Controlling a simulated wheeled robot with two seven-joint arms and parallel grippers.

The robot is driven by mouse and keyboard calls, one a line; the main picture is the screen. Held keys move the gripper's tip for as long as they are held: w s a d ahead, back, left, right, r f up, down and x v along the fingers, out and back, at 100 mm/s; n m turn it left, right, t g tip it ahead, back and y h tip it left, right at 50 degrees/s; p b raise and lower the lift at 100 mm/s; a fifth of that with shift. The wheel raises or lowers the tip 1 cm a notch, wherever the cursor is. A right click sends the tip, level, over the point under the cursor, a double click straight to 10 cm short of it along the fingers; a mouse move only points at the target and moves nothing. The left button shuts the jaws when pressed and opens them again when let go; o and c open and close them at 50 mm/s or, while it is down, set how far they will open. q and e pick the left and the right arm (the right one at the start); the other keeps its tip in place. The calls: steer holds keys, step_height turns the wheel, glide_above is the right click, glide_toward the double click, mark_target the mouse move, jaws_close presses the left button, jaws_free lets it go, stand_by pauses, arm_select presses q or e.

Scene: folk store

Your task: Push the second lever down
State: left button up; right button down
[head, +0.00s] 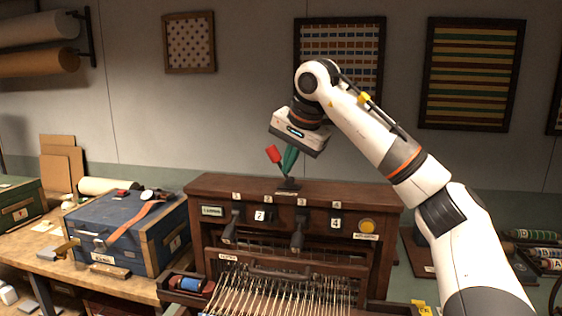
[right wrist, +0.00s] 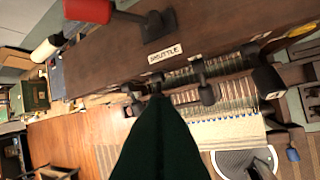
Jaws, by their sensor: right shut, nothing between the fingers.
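A dark wooden loom cabinet (head: 370,200) carries two dark levers with downward-hanging ends on its front. One lever (head: 230,230) is at the left and the other (head: 297,236) is right of centre. Dark levers (right wrist: 206,88) also show in the right wrist view. A red-handled lever (head: 273,154) tilts up from a black base (head: 289,185) on top of the cabinet. My right gripper (head: 288,170), with dark green fingers, is shut and empty, pointing down beside the red handle. I cannot tell whether it touches anything. My left gripper is out of view.
A blue case (head: 125,230) stands on the bench at left. Strings run below the panel.

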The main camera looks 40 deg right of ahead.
mark_target(265, 216)
arm_select(q)
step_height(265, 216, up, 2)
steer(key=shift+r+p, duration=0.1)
steer(key=shift+p, duration=0.85)
arm_select(e)
steer(key=a+x, duration=0.2)
steer(key=x, duration=0.8)
steer(key=shift+s+a+f, duration=0.2)
steer(key=shift+a+f, duration=0.05)
steer(key=shift+f, duration=0.05)
steer(key=shift+f, duration=0.1)
